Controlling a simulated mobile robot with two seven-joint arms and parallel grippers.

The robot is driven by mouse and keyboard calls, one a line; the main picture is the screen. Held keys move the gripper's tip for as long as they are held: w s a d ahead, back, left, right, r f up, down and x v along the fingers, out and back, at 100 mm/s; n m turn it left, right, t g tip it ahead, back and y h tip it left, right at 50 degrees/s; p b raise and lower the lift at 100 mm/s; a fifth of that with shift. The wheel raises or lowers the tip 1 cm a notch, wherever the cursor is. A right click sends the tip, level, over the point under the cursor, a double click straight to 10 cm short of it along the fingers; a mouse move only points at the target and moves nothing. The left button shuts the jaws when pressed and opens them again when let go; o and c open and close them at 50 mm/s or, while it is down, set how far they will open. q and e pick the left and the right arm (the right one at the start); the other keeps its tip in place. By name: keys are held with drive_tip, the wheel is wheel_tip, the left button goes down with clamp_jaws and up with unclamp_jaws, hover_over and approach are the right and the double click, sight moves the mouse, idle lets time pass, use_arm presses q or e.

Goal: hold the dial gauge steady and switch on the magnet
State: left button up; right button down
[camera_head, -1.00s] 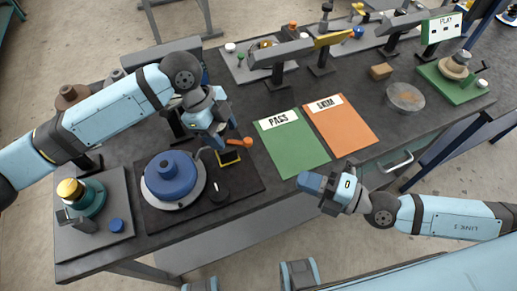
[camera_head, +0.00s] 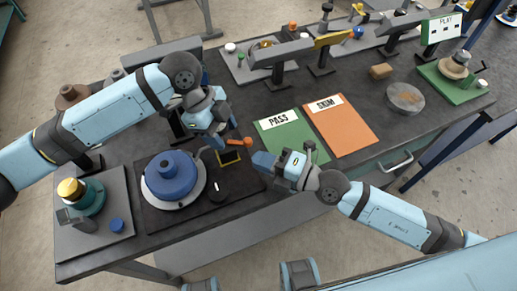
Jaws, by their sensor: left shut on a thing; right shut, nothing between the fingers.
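My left gripper (camera_head: 218,140) is shut, pointing down at the back of a dark mat, beside a blue round part on a pale disc (camera_head: 172,177). What it grips, apparently the dial gauge, is mostly hidden by its fingers. A small orange piece (camera_head: 247,142) sticks out to the right of the fingers. A yellow-edged dark square (camera_head: 229,157) lies just below them. A black knob-like piece (camera_head: 217,187) sits nearer on the mat. My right gripper (camera_head: 260,160) is shut and empty, its tips just right of the yellow-edged square.
A green PASS sheet (camera_head: 290,138) and an orange SKIM sheet (camera_head: 342,127) lie to the right, the green one partly behind my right gripper. A grey plate (camera_head: 112,218) with a teal and gold part stands at left. Fixtures line the back.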

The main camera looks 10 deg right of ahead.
drive_tip(key=shift+w+a, duration=0.15)
drive_tip(key=shift+w, duration=1.25)
drive_tip(key=shift+f, duration=0.1)
drive_tip(key=shift+w+d, duration=0.55)
drive_tip(key=shift+w, duration=0.3)
drive_tip(key=shift+w+d, duration=0.2)
drive_tip(key=shift+w, duration=2.2)
drive_tip(key=shift+s+d, duration=0.1)
